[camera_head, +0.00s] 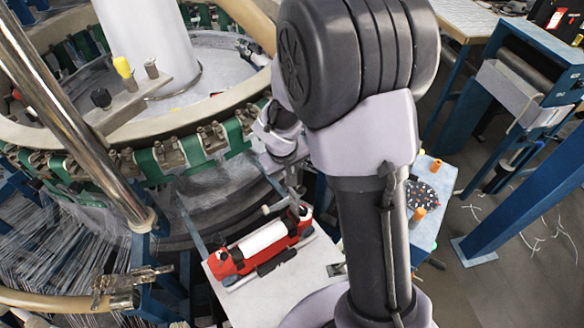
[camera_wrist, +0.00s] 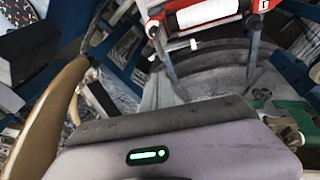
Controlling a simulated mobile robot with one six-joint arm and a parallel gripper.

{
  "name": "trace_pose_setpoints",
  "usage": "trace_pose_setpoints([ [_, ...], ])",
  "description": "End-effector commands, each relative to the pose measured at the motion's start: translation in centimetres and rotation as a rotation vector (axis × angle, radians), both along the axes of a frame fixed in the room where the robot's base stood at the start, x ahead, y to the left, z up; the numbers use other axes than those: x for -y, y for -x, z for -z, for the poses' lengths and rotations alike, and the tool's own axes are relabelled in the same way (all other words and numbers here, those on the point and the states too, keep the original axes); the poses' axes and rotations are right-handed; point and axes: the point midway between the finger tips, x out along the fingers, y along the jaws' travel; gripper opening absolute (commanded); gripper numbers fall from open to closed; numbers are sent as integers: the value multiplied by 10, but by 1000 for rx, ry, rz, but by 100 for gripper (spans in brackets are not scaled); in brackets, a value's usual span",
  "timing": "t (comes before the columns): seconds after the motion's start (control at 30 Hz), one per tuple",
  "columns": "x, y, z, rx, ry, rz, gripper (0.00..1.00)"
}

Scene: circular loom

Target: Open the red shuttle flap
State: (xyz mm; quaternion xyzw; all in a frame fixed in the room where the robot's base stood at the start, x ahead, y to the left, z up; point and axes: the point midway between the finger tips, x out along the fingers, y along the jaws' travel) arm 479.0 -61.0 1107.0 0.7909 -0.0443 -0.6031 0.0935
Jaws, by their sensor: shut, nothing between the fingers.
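The red shuttle (camera_head: 261,246) with a white bobbin along it lies on a pale plate (camera_head: 235,303) beside the loom, low in the middle of the head view. Part of it shows upside down at the top of the wrist view (camera_wrist: 200,14). I cannot pick out the flap or tell how it stands. A small pale roller (camera_wrist: 181,46) sticks out beside the shuttle. My gripper (camera_head: 282,158) is above and behind the shuttle, apart from it, near the loom ring. It is shut and empty; its fingertips are not clearly seen. Its body fills the bottom of the wrist view.
The circular loom ring (camera_head: 205,138) with green clamps lies left and behind. Two grey-blue bars run between the loom and the plate. A blue-sided stand (camera_head: 437,190) with orange-capped parts is to the right. A chrome post (camera_head: 62,105) stands at left.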

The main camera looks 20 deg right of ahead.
Motion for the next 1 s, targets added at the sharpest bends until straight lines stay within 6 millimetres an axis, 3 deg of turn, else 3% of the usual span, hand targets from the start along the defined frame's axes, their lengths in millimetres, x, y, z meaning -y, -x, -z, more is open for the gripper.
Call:
trace_pose_setpoints([
  [0.03,2,-3,15,-2,1,-1,0],
  [0.2,10,-13,51,-3,0,1,0],
  [0.43,27,-17,87,-3,0,2,0],
  [0.6,35,-17,97,-1,1,0,0],
  [1.0,41,-17,98,-1,0,2,0],
])
